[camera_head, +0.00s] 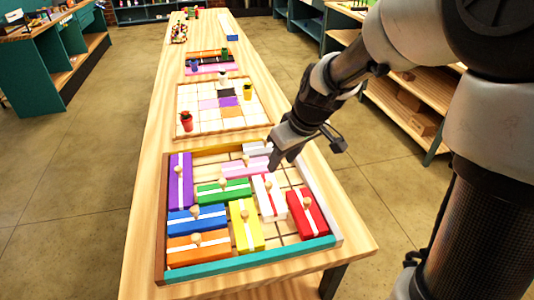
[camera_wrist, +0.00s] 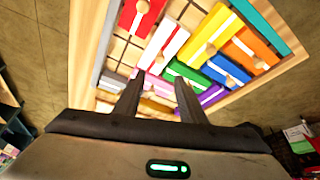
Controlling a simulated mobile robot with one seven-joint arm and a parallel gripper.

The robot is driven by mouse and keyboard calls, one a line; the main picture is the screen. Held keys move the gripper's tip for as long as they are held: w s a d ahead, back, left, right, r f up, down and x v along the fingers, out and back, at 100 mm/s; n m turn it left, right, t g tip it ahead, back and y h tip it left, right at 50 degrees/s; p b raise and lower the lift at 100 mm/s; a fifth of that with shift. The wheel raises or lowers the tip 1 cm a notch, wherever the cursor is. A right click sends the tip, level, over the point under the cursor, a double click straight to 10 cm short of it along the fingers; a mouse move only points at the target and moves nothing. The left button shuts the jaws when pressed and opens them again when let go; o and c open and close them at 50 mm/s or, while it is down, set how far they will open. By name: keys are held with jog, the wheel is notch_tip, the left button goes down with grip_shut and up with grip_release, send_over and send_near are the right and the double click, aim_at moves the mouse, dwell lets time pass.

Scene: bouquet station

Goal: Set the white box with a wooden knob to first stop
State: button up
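The white box (camera_head: 264,184) with a red stripe and a round wooden knob lies in a shallow framed tray (camera_head: 215,268), between the yellow box (camera_head: 241,234) and the red box (camera_head: 307,215). My gripper (camera_head: 274,164) hangs above the tray's back right part, apart from the white box. In the wrist view my gripper's two fingers (camera_wrist: 156,88) are spread with nothing held between them. No stop mark is discernible.
Purple (camera_head: 180,187), green (camera_head: 210,192), blue (camera_head: 188,222), orange (camera_head: 186,249) and pink (camera_head: 235,168) boxes crowd the tray. Bare grid shows around the white and red boxes. A gridded board (camera_head: 205,125) and other items stand farther back on the long table.

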aim_at(269, 184)
jog(key=x, duration=1.3)
jog(key=shift+f+b, duration=0.15)
jog(key=shift+b, duration=0.15)
grip_shut()
